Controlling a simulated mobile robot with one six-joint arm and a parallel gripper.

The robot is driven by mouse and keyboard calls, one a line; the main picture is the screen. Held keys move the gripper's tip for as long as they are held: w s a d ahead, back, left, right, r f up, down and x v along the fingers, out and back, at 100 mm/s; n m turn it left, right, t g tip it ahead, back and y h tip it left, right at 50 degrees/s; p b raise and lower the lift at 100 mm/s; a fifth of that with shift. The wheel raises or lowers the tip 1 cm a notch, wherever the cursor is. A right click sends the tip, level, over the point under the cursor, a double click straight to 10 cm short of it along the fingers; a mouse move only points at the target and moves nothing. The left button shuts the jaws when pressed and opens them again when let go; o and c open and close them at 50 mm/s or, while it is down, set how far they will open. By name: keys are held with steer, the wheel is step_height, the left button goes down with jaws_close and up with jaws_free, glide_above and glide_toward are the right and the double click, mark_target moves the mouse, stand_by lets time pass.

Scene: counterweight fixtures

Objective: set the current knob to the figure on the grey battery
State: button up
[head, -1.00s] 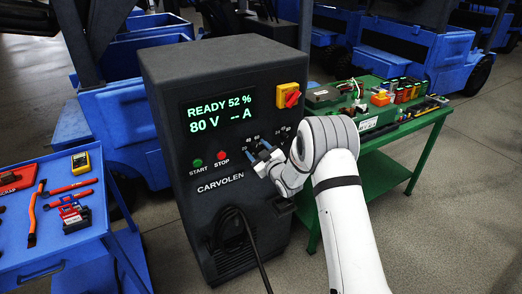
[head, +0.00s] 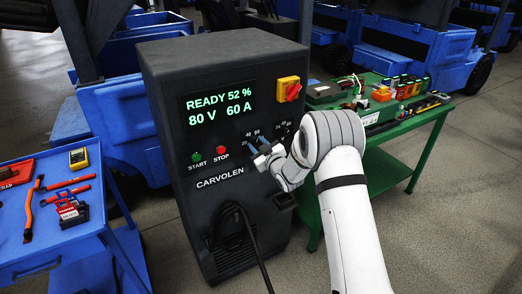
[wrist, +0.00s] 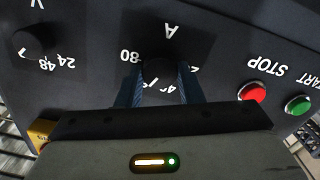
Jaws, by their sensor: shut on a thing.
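The black current knob (wrist: 160,72) sits under the letter A on the charger front in the wrist view. My gripper (wrist: 160,88) is shut on it, one blue finger on each side. Figures 80 and a partly covered 4 show around the knob. In the head view my gripper (head: 262,150) is at the charger's panel and hides most of the knob. The charger display (head: 220,108) reads READY 52 %, 80 V, 60 A. A grey-topped block (head: 318,90) lies on the green bench; I cannot tell whether it is the grey battery, and no figure is readable.
The voltage knob (wrist: 30,40) and the red STOP button (wrist: 252,92) and green START button (wrist: 298,105) flank the current knob. A red-yellow switch (head: 289,89) is higher up. A black cable (head: 250,235) hangs below. A blue tool cart (head: 45,240) stands at left.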

steer(key=shift+m+b, duration=0.5)
steer(key=shift+b, duration=0.05)
steer(key=shift+r, duration=0.1)
steer(key=o, duration=1)
steer(key=shift+c, duration=0.2)
steer(key=b+v, duration=0.1)
steer(key=v, duration=0.6)
steer(key=shift+s+d, duration=0.3)
